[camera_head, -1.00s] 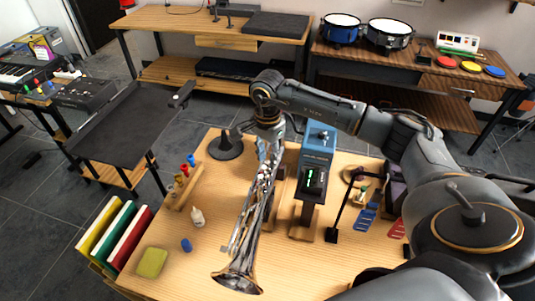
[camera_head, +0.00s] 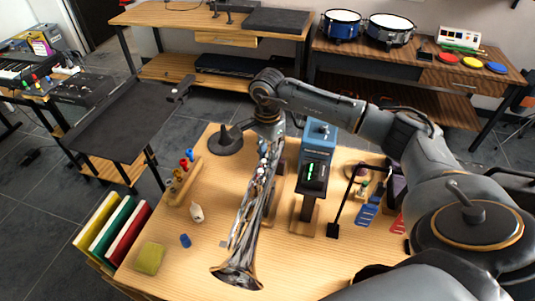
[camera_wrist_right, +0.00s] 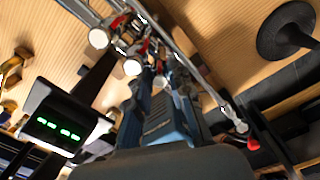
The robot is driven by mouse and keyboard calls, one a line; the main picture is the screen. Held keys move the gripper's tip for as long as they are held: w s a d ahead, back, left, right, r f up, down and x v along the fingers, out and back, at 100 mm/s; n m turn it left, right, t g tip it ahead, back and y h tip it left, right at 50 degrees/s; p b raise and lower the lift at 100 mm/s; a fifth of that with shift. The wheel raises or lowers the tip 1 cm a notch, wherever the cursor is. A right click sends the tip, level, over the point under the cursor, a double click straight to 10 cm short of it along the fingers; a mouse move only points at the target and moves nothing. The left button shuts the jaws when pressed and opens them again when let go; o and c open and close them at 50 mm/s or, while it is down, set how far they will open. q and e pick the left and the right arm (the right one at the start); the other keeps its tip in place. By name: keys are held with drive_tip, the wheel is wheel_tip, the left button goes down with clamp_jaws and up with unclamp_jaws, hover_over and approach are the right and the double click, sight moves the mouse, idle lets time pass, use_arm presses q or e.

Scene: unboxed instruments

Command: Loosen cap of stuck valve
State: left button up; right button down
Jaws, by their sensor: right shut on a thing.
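A silver trumpet (camera_head: 240,255) stands at a slant over the wooden table, bell toward the front edge. Its valves are at the upper end, under my right gripper (camera_head: 264,148). In the wrist view the valve section shows pale round caps (camera_wrist_right: 132,67) and red parts. My right gripper (camera_wrist_right: 150,82) points down at the valves and is shut on a valve cap, which its fingers mostly hide. Whether the cap has turned cannot be told. My left gripper is not in view.
A small white bottle (camera_head: 196,213), blue cylinder (camera_head: 185,241), yellow-green sponge (camera_head: 149,258) and wooden rack (camera_head: 184,182) are on the left.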

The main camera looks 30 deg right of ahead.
drive_tip(key=shift+n+b, duration=1.3)
drive_tip(key=shift+n, duration=0.7)
drive_tip(key=shift+n+b, duration=0.95)
drive_tip(key=shift+n, duration=0.85)
drive_tip(key=c, duration=1.6)
unclamp_jaws()
drive_tip(key=shift+c, duration=0.2)
drive_tip(key=shift+o, duration=1.1)
drive_tip(key=shift+r+p, duration=1.95)
drive_tip(key=shift+r, duration=1.6)
